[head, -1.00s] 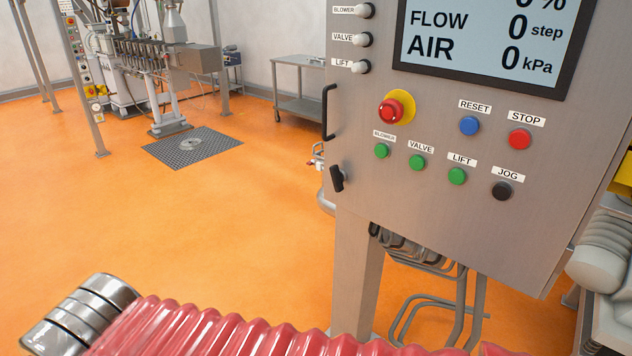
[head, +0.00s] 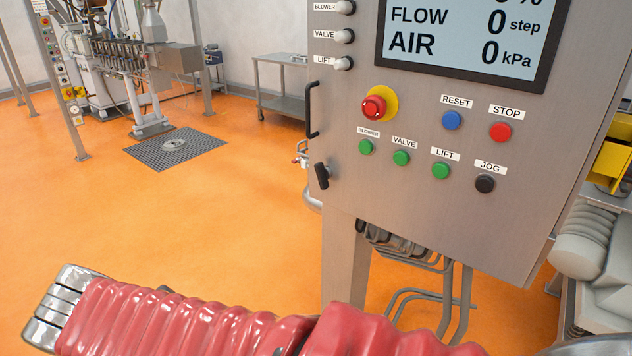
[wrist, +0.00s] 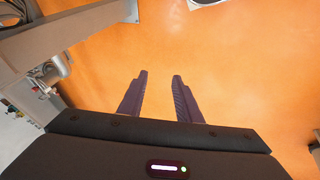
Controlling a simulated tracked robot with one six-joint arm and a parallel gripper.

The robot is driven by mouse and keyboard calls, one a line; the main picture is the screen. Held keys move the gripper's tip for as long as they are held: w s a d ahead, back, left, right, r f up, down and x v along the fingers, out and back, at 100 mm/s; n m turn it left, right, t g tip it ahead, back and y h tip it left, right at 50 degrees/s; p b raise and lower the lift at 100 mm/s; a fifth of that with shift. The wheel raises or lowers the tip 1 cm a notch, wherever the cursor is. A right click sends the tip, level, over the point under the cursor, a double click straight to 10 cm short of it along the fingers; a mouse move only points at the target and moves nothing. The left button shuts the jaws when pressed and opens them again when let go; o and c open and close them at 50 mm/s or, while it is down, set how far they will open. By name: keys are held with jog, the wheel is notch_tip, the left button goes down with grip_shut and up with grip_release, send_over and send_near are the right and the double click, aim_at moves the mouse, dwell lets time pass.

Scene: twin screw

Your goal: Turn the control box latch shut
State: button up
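The control box (head: 420,215) stands at the right of the head view, a brushed metal cabinet on a post. Its latch (head: 321,175) is a small black handle low on the left edge of the door, tilted slightly from upright. My gripper (wrist: 160,78) shows in the wrist view with its two dark fingers apart and only orange floor between them. It holds nothing. The gripper is not seen in the head view, where my red-sleeved arm crosses the bottom. I cannot make out the latch in the wrist view.
A black door handle (head: 312,110) is above the latch. An emergency stop (head: 374,107), coloured buttons and switches cover the door. A metal cart (head: 280,88) and a machine (head: 135,60) stand behind. The orange floor (head: 200,210) left of the box is clear.

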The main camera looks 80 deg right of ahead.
jog(key=s+d+m+g+h, duration=0.3)
jog(key=s+d+m, duration=0.1)
jog(key=d, duration=0.6)
jog(key=m+g+h, duration=0.6)
jog(key=m+h, duration=0.3)
send_near(319, 178)
jog(key=v, duration=0.5)
jog(key=shift+d, duration=0.15)
jog(key=shift+x, duration=6.8)
jog(key=shift+f, duration=0.1)
jog(key=shift+c, duration=0.4)
